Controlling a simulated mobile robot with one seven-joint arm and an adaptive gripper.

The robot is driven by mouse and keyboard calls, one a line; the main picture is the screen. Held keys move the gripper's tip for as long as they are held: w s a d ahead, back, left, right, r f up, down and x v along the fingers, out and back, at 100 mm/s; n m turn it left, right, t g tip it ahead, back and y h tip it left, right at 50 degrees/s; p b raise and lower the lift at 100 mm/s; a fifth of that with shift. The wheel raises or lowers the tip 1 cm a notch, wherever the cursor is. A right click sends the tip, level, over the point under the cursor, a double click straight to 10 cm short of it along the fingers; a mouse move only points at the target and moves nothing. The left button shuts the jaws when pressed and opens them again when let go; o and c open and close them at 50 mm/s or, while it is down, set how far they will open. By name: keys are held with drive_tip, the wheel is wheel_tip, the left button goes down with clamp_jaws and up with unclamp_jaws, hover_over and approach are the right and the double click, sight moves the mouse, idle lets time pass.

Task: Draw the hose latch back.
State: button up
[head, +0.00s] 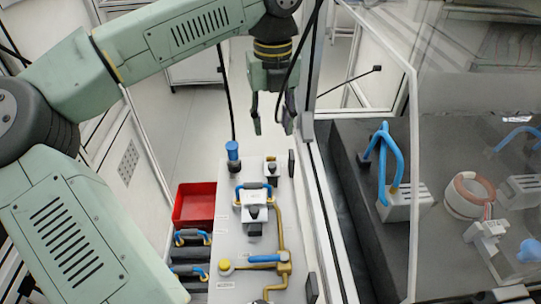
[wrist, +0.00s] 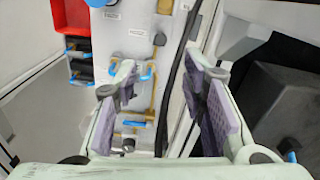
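My gripper (head: 273,128) hangs fingers down above the far end of a light grey board, apart from everything. Its fingers are spread, with nothing between them; in the wrist view the two purple-padded fingers (wrist: 163,82) stand wide apart. I cannot tell for sure which part is the hose latch. The board (head: 228,225) carries a block with a blue handle (head: 254,190), a blue lever (head: 264,259) on a yellow pipe (head: 282,232), and a yellow knob (head: 225,265). Behind the clear panel at right, a blue hose (head: 386,145) meets a grey block (head: 407,205).
A red bin (head: 194,206) and black trays with blue handles stand left of the board. A blue cylinder (head: 232,151) stands at its far end. The clear panel's frame (head: 413,150) runs along the right. A coil ring (head: 469,195) sits behind it. Floor beyond the board is clear.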

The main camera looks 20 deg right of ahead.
sight(272, 165)
wheel_tip(272, 165, down, 11)
drive_tip(key=shift+f+p, duration=0.15)
drive_tip(key=shift+p, duration=0.55)
clamp_jaws()
idle(0.7)
